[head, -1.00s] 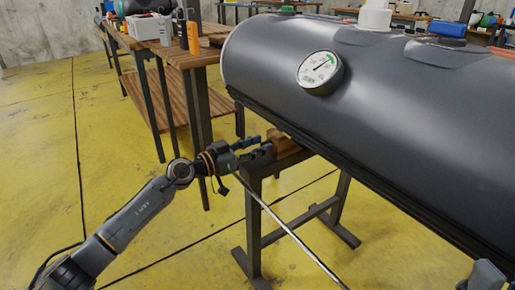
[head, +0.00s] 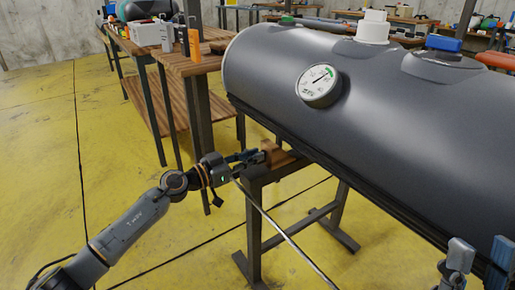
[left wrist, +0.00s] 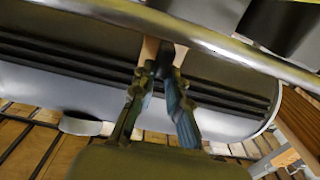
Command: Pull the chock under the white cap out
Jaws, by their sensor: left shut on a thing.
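The white cap (head: 373,27) stands on top of the dark grey boat tube (head: 420,120). A wooden chock (head: 280,155) lies on a trestle at the tube's underside. I cannot tell whether it sits directly below the white cap. My left gripper (head: 260,156) is shut on the chock's near end. In the left wrist view, the fingers (left wrist: 162,72) meet the chock (left wrist: 149,50), whose pale wood shows on both sides of them; the rest is hidden. My right gripper (head: 481,256) is at the lower right, its fingers apart and empty, in front of the tube.
A dark trestle (head: 253,222) stands under the tube. A green cap (head: 287,19), a blue cap (head: 444,43) and a gauge (head: 319,85) are on the tube. A wooden table (head: 188,66) with several items is behind my left arm. The yellow floor at left is clear.

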